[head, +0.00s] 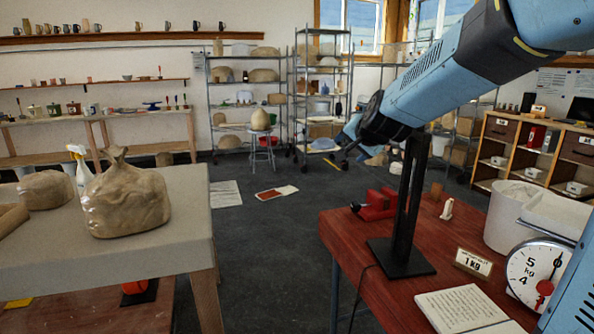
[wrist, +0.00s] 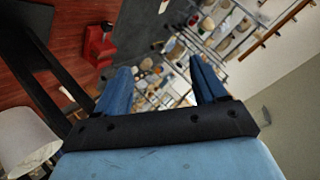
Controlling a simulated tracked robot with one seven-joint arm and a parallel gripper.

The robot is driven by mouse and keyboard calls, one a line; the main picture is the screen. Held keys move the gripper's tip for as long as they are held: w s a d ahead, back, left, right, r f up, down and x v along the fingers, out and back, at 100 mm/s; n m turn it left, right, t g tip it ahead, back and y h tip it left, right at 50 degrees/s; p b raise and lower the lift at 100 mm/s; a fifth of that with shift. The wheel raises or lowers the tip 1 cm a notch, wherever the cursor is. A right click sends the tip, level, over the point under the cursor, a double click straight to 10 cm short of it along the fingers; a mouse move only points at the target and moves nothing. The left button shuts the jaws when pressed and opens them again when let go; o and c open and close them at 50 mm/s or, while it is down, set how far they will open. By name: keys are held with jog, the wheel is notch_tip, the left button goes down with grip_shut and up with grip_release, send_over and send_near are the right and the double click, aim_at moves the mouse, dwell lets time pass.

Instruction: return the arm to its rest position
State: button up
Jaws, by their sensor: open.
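My blue arm comes in from the upper right of the head view, above the red-brown table (head: 350,245). It reaches away past the black upright stand (head: 404,210), whose post partly overlaps the arm in the picture. In the wrist view my gripper (wrist: 162,82) has its two blue fingers wide apart with nothing between them. Beyond the fingers are shelves and floor, out of reach. In the head view the gripper's end is small and partly hidden behind the dark wrist joint.
A red vise (head: 378,204) sits at the table's far edge; it also shows in the wrist view (wrist: 98,44). A grey table (head: 185,205) stands left.

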jog(key=s+d+f+n+g, duration=0.1)
jog(key=s+d+n+g, duration=0.1)
jog(key=s, duration=0.8)
jog(key=s+d+f+n+g+h, duration=0.1)
jog(key=s+d, duration=0.3)
jog(key=s, duration=0.7)
jog(key=s+d+f+n+g+h, duration=0.1)
jog(key=s+d+f+n+g, duration=0.1)
jog(key=s, duration=0.9)
jog(key=shift+d+f+n+g, duration=0.35)
jog(key=shift+d+n+g, duration=0.25)
jog(key=shift+n, duration=0.4)
